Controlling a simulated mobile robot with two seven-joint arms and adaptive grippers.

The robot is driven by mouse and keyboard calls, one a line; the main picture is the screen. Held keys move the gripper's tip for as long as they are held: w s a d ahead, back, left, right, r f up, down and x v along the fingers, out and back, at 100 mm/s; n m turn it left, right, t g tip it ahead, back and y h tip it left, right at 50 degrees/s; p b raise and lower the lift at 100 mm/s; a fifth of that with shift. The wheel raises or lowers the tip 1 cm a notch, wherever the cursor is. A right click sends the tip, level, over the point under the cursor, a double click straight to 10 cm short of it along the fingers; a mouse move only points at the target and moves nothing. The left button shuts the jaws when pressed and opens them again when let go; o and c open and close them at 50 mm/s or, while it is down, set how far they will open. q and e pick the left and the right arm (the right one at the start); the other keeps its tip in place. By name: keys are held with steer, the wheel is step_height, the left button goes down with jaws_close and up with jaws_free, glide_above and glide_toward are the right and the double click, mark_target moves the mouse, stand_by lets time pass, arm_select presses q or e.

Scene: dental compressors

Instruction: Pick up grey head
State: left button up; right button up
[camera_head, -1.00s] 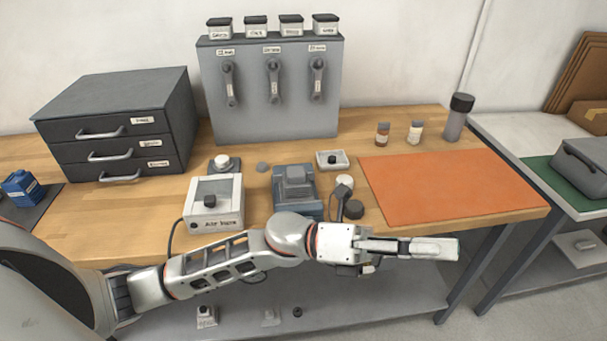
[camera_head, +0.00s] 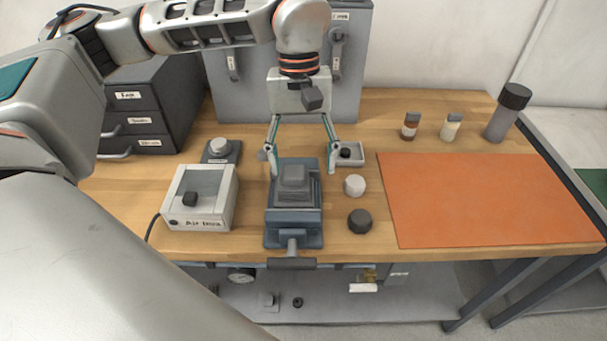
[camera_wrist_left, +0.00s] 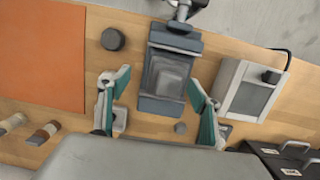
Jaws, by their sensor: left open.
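The grey head (camera_head: 293,181) is a stepped grey block sitting in the blue-grey vise (camera_head: 293,238) on the wooden bench. In the left wrist view the grey head (camera_wrist_left: 168,80) lies inside the vise frame, between my fingers as seen from above. My left gripper (camera_head: 301,158) points down over the vise with its fingers spread wide, one on each side of the head. It is open and empty. Whether the fingertips touch the vise cannot be told. My right gripper is not in view.
A white box (camera_head: 201,212) stands left of the vise. A white knob (camera_head: 355,185), a dark knob (camera_head: 360,220) and a small tray (camera_head: 358,159) sit right. The vise handle (camera_head: 292,263) sticks out past the front edge. An orange mat (camera_head: 480,200) is clear.

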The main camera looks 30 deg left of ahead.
mark_target(294, 170)
arm_select(q)
steer(key=shift+w+a+r+y, duration=0.15)
steer(key=shift+w+a, duration=0.15)
steer(key=shift+a, duration=0.25)
steer(key=shift+w+a+r+y, duration=0.15)
steer(key=shift+w+a, duration=0.1)
steer(key=shift+a, duration=0.25)
steer(key=f, duration=0.2)
steer(key=s+f, duration=0.1)
steer(key=f, duration=0.4)
steer(key=shift+s+f, duration=0.15)
steer(key=shift+f, duration=0.05)
steer(key=shift+r, duration=0.1)
steer(key=c, duration=1.7)
